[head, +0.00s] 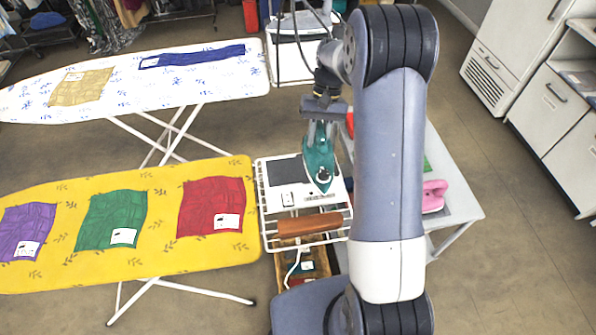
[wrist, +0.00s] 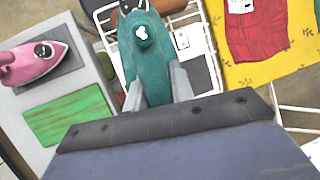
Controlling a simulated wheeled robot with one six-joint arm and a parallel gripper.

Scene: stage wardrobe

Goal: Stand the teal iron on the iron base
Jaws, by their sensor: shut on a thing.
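The teal iron (head: 319,165) is in my gripper (head: 322,122), tilted with its nose pointing down toward the camera in the head view. My gripper is shut on it, and the wrist view shows the iron (wrist: 146,50) between the two fingers (wrist: 157,80). The iron base (head: 284,172) is a white plate with a dark pad, on a wire rack at the end of the yellow ironing board. The iron overlaps its right side in the head view; I cannot tell whether they touch. Part of the base is hidden behind the iron.
The yellow board (head: 160,190) holds several folded cloths. A white patterned board (head: 220,85) stands behind.

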